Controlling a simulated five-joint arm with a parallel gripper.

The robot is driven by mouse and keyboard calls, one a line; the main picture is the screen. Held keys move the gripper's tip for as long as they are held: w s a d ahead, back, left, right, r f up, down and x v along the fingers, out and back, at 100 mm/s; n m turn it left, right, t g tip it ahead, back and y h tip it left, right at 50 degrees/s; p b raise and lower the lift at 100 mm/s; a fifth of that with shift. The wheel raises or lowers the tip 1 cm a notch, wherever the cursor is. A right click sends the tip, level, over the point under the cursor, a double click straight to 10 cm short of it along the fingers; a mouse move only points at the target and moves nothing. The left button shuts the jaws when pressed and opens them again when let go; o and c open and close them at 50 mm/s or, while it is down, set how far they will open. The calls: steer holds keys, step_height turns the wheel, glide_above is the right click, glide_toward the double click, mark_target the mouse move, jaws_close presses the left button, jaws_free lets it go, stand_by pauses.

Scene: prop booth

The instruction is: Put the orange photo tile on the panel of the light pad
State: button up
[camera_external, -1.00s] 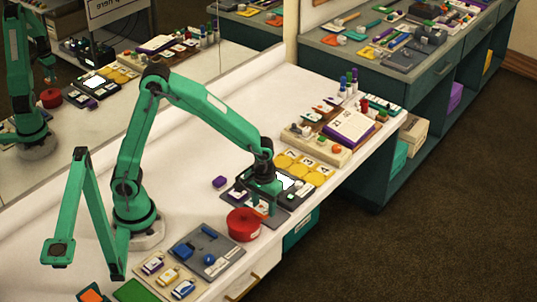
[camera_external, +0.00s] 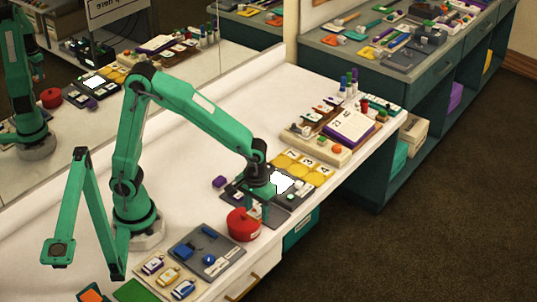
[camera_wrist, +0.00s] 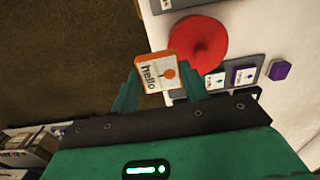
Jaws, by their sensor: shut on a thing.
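The orange photo tile (camera_wrist: 157,72), white-faced with an orange edge, an orange picture and the word "hello", is between the fingers of my gripper (camera_wrist: 160,84) in the wrist view. My gripper is shut on it. In the external view my gripper (camera_external: 257,207) is over the near left part of the light pad area, close beside the red round pot; the tile is hard to make out there. The light pad (camera_external: 304,189) is dark with a bright white panel (camera_external: 282,182). The panel lies just right of and behind my gripper, its left side partly hidden by it.
The red pot (camera_external: 243,226) stands close at the near left. It also shows in the wrist view (camera_wrist: 197,45). A purple block (camera_external: 219,182) lies left of the pad. Yellow numbered tiles (camera_external: 300,166) lie behind it. A grey tray (camera_external: 222,262) lies in front.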

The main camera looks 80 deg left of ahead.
steer(key=shift+a, duration=0.1)
steer(key=shift+w+a, duration=0.45)
steer(key=shift+a, duration=0.05)
steer(key=w+a+f, duration=0.1)
steer(key=w+a, duration=0.5)
steer(key=a, duration=0.5)
glide_above(278, 183)
step_height(278, 183, down, 2)
steer(key=shift+a, duration=0.1)
steer(key=shift+f, duration=0.25)
steer(key=shift+f, duration=2.55)
